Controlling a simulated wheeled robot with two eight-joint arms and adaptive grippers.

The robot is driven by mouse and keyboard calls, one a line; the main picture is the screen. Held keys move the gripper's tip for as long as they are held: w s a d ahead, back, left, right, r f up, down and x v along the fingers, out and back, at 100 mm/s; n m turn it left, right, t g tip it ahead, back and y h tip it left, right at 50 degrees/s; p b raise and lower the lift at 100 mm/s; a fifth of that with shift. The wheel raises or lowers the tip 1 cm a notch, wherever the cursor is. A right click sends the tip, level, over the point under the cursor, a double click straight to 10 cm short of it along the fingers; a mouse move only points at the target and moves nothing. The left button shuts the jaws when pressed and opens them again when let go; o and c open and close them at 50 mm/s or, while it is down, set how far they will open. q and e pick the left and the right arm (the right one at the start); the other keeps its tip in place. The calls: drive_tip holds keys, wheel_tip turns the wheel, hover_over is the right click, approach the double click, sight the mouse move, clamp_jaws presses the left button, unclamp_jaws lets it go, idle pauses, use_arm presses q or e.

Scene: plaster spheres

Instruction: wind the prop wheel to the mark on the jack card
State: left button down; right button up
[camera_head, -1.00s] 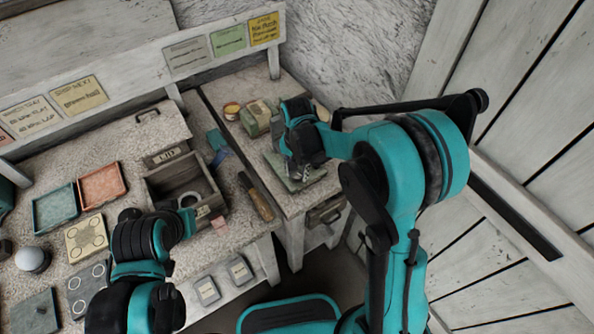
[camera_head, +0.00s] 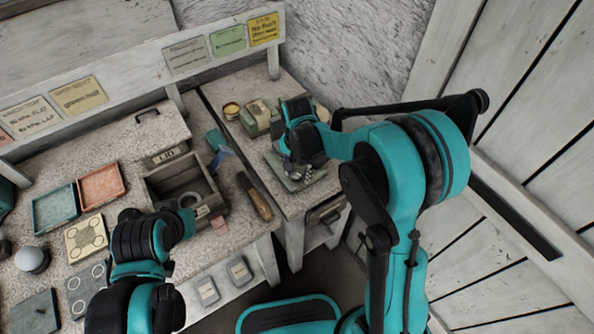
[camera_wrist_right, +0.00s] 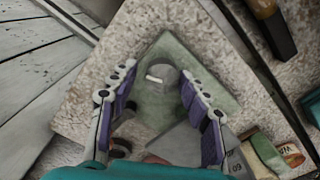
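The likely prop wheel (camera_wrist_right: 163,80) is a small grey round piece with a white bar on top, on a green plate (camera_wrist_right: 200,85) in the right wrist view. My right gripper (camera_wrist_right: 162,100) is open, its two fingers on either side of the wheel with gaps showing. In the head view my right gripper (camera_head: 293,174) points down over the same plate (camera_head: 304,183). A grey card (camera_wrist_right: 178,145) with faint print, perhaps the jack card, lies by the plate, partly hidden by a finger.
A labelled green box (camera_head: 255,118) and a round tin (camera_head: 231,110) stand behind the plate. An open wooden box (camera_head: 172,181) and a brown-handled tool (camera_head: 256,198) lie to the left. A white sphere (camera_head: 31,259) sits at far left. The wall is close at right.

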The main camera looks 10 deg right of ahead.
sight(297, 173)
drive_tip(key=shift+w+r, duration=0.1)
idle(0.3)
drive_tip(key=shift+r, duration=3.9)
